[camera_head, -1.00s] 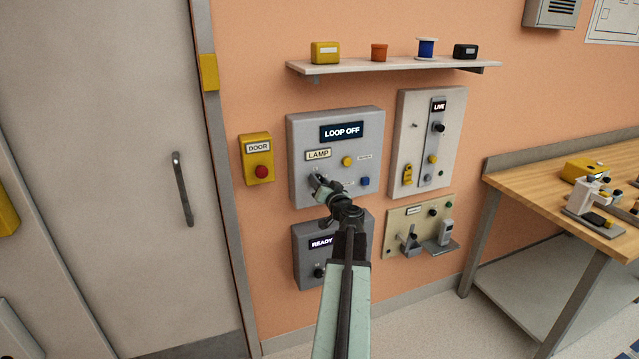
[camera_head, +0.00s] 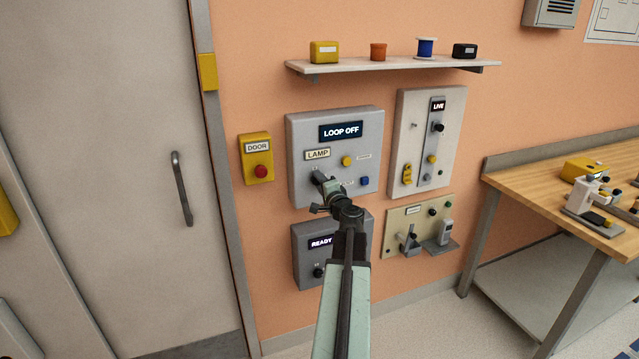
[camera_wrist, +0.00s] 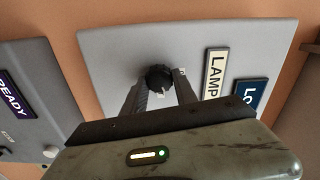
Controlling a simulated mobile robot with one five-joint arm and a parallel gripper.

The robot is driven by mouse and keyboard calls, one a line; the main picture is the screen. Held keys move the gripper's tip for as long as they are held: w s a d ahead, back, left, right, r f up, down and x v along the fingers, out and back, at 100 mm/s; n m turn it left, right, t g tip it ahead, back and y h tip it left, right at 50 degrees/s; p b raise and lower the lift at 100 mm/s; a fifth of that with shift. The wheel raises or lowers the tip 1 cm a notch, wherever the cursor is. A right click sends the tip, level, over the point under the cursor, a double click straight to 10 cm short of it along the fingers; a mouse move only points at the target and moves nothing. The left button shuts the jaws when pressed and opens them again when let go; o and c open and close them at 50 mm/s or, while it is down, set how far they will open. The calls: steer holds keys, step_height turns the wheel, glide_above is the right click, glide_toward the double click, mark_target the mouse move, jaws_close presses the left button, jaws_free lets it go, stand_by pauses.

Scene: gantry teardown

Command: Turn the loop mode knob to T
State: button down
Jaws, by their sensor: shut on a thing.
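The grey panel (camera_head: 298,150) on the wall carries a lit display reading LOOP OFF (camera_head: 341,131) and a LAMP label (camera_head: 318,154). A round black knob (camera_wrist: 158,77) with a white mark sits on this panel, below the LAMP label. My gripper (camera_wrist: 160,88) is shut on the knob, one finger on each side, as the wrist view shows. In the head view my gripper (camera_head: 320,181) covers the knob. The letters around the knob are too small or hidden to read, so I cannot tell which one the mark points to.
A yellow button (camera_head: 347,161) and a blue button (camera_head: 365,181) are on the same panel, right of my gripper. A READY box (camera_head: 300,258) is below. The yellow DOOR box (camera_head: 256,158) is at left, the LIVE panel (camera_head: 402,120) at right.

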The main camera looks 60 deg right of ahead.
steer(key=shift+w+m, duration=0.1)
steer(key=shift+m, duration=2.1)
steer(key=c, duration=1)
jaws_free()
steer(key=shift+o, duration=0.2)
steer(key=shift+f, duration=0.1)
steer(key=v, duration=0.8)
steer(key=shift+w, duration=0.1)
